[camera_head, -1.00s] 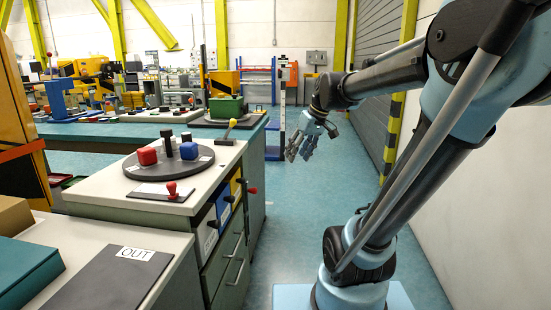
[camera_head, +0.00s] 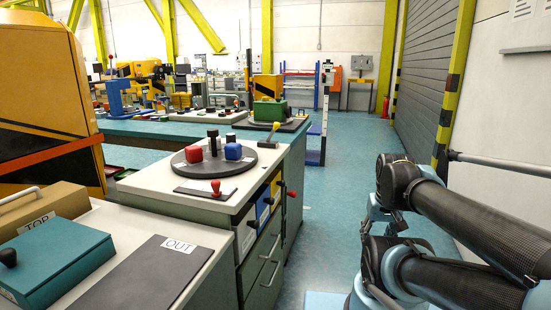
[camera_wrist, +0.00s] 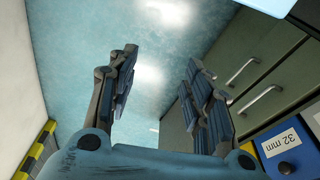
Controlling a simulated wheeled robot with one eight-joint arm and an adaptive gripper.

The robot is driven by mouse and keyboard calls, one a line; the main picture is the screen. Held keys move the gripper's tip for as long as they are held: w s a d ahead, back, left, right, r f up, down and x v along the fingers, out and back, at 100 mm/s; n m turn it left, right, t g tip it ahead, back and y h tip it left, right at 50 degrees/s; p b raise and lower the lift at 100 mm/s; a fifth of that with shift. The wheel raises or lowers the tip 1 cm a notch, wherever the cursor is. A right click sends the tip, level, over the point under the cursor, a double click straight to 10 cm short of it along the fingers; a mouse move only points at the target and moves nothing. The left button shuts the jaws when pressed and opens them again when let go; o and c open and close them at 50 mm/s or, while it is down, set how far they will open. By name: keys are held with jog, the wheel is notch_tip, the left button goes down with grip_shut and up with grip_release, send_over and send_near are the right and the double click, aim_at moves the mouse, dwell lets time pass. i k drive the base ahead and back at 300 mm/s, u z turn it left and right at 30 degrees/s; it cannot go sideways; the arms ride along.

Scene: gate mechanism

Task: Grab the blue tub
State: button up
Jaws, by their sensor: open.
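My gripper (camera_wrist: 160,72) is open and empty in the wrist view, over bare floor, with the cabinet to its right. In the head view I see my arm at the lower right but cannot make out the gripper. A blue bin front with a dark knob and a "32 mm" label (camera_wrist: 284,150) shows at the lower right of the wrist view. In the head view the blue front (camera_head: 263,205) sits between white and yellow ones on the cabinet side.
The turntable (camera_head: 213,171) also holds a red piece (camera_head: 194,154) and black posts. A red-knobbed lever (camera_head: 216,187) and a yellow-handled lever (camera_head: 272,131) stand on the cabinet top. Metal drawer handles (camera_wrist: 259,98) stick out beside my gripper. The aisle floor (camera_head: 345,165) is clear.

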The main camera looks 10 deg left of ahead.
aim_at(232, 150)
jog(key=u, duration=1.25)
